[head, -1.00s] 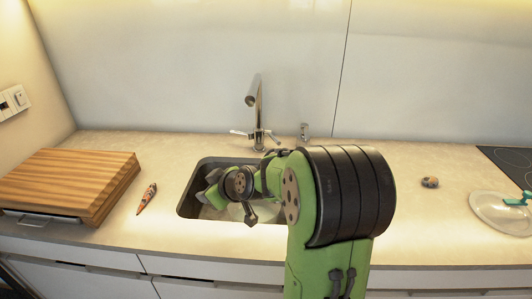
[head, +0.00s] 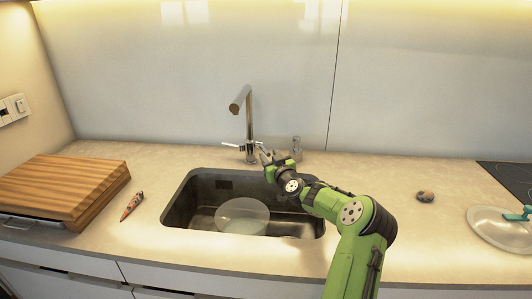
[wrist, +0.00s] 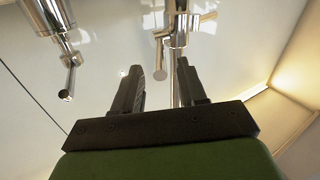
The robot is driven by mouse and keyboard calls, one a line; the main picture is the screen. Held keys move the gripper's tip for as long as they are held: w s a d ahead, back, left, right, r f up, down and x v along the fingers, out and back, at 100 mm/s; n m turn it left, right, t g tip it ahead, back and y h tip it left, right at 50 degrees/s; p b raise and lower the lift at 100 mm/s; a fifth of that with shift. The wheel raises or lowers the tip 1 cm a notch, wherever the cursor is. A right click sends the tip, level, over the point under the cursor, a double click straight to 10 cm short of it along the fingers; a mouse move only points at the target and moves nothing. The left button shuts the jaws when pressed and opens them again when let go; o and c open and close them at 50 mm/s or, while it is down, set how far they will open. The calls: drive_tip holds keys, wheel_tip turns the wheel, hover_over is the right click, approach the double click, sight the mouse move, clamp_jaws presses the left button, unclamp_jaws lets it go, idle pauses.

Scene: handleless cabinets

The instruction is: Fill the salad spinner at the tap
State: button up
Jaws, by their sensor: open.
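My gripper (head: 266,157) is at the sink's back edge, close to the tap's right lever. In the wrist view the gripper (wrist: 162,68) is open, with the tap body (wrist: 180,30) beyond the fingertips. A lever (wrist: 161,46) appears between the tips; I cannot tell whether they touch it. No water stream is visible.
A small chrome fitting (head: 296,146) stands right of the tap, close to my gripper. A clear lid with a teal handle (head: 495,228) lies far right, near a small round item (head: 425,196). A carrot-like item (head: 132,206) and wooden boards (head: 60,185) are on the left.

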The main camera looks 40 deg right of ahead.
sight(266, 152)
drive_tip(key=x, duration=0.4)
clamp_jaws()
idle(0.4)
